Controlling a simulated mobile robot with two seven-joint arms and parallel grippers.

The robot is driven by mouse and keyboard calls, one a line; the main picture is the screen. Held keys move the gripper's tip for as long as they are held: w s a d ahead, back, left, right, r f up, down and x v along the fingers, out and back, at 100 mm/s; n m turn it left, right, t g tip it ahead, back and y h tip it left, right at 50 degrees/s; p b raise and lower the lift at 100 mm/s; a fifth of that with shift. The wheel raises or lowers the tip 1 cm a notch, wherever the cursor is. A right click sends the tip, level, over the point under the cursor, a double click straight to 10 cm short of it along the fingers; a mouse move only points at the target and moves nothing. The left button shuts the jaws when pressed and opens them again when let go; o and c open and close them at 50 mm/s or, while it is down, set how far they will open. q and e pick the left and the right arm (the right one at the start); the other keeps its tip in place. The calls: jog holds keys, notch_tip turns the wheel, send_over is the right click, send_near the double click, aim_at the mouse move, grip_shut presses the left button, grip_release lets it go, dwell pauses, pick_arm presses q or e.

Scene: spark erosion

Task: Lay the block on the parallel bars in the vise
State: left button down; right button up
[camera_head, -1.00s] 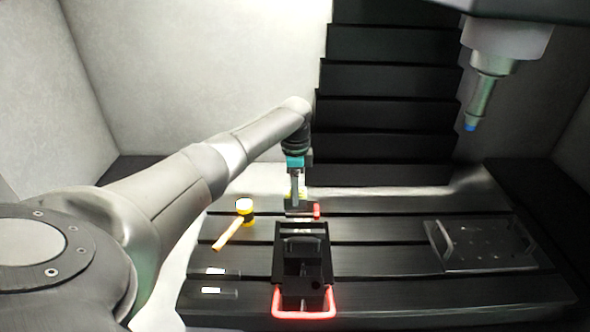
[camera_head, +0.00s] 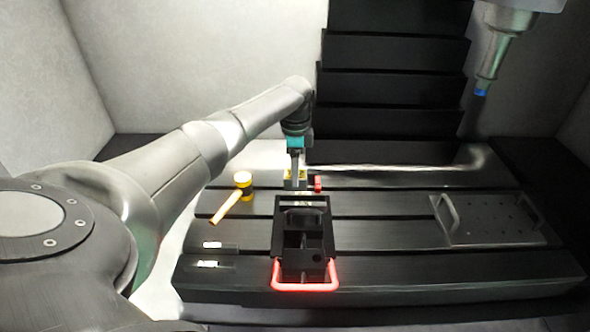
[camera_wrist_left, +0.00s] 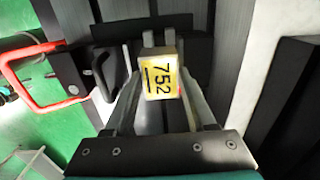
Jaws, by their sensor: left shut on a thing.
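The block (camera_wrist_left: 160,77) carries a yellow label reading 752 in the left wrist view. My left gripper (camera_head: 296,182) is shut on it; the block's yellow top (camera_head: 289,174) shows beside the fingers in the head view. The gripper is just behind the vise, held over the far part of the table. The black vise (camera_head: 265,228), with a red handle (camera_head: 306,290) at its front, stands in the middle of the table. In the left wrist view the vise (camera_wrist_left: 75,72) lies left of the block. I cannot make out the parallel bars clearly inside it. My right gripper is not in view.
A yellow mallet (camera_head: 230,206) lies left of the vise on the slotted table (camera_head: 385,235). A plate with handles (camera_head: 487,219) lies to the right. A small red piece (camera_head: 318,184) is right beside my gripper. A spindle (camera_head: 489,65) hangs at upper right.

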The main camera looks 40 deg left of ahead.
pick_arm(q)
jog(key=shift+f+b, duration=1.25)
jog(key=shift+f, duration=0.15)
jog(key=shift+w+f+b, duration=0.1)
jog(key=shift+f+b, duration=0.4)
jog(key=shift+f, duration=0.45)
jog(key=shift+c, duration=0.7)
grip_release()
notch_tip(320, 180, up, 11)
jog(key=p, duration=1)
jog(key=shift+p, duration=0.35)
